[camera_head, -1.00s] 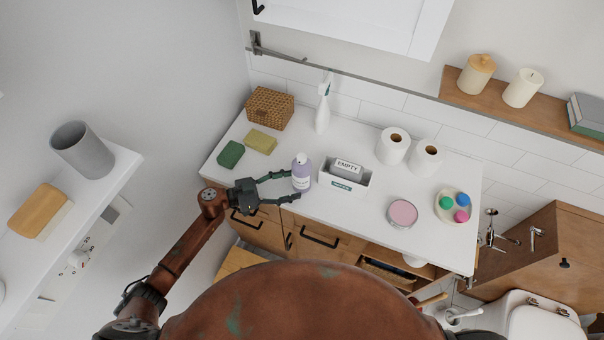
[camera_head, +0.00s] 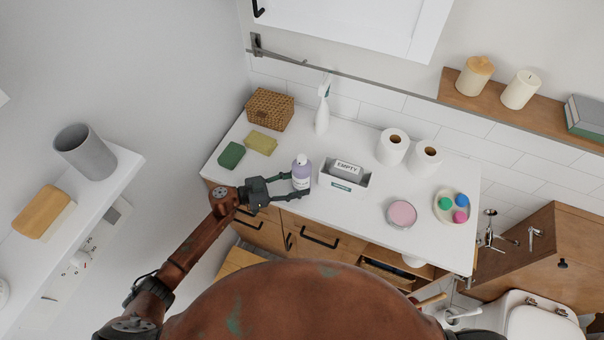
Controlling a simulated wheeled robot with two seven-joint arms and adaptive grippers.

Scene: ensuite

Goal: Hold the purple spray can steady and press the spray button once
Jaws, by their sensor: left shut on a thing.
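The purple spray can (camera_head: 301,176) stands upright near the front edge of the white counter (camera_head: 340,221). It has a white top, which I take to be the spray button (camera_head: 302,159). My left gripper (camera_head: 295,185) reaches in from the left at the can's lower body. Its fingers are closed on the can from either side. Nothing touches the top of the can. My right gripper is not in view.
A white box marked EMPTY (camera_head: 345,178) stands close to the can's right. Two paper rolls (camera_head: 392,147) are farther right.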

